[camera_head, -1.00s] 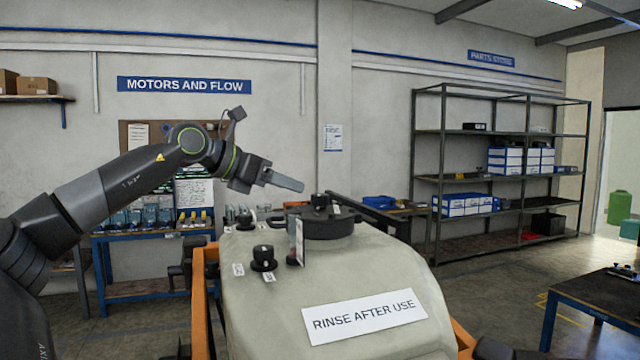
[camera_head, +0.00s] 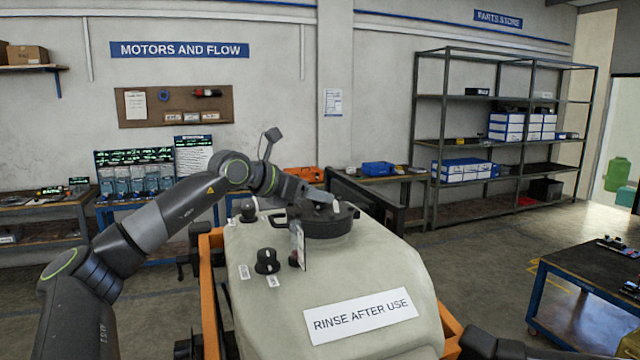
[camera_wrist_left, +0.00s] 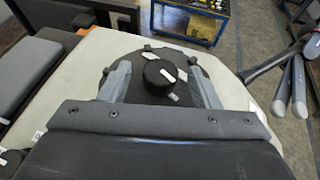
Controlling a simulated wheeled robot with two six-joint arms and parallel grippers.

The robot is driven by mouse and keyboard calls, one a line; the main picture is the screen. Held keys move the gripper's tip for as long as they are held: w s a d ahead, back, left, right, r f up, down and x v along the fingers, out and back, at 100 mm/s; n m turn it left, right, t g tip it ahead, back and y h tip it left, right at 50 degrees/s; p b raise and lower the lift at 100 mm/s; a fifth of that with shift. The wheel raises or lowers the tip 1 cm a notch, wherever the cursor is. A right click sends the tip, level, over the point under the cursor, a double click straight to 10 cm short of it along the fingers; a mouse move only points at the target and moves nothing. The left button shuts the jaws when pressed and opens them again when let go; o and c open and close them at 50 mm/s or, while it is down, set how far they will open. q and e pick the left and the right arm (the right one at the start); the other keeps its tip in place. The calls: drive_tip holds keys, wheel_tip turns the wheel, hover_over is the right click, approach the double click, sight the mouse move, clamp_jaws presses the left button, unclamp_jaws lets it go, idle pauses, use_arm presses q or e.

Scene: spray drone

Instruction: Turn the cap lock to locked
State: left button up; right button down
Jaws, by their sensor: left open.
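The tank's round black lid (camera_head: 335,228) sits on top of the pale tank (camera_head: 375,265). In the left wrist view the cap lock, a round black knob (camera_wrist_left: 157,78) with a white mark on top, stands on the lid. My left gripper (camera_head: 325,203) is over the lid. In the left wrist view its open fingers (camera_wrist_left: 160,82) lie on both sides of the knob with a gap at each side. I cannot tell whether they are down at knob height. In the head view the gripper hides the knob.
Another dark knob (camera_head: 248,210) stands behind. Orange frame bars (camera_head: 211,290) flank the tank. A workbench (camera_head: 590,290) stands at right.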

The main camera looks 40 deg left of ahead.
use_arm(q)
drive_tip(key=shift+p+x, duration=0.6)
drive_tip(key=shift+x, duration=0.5)
drive_tip(key=c, duration=1)
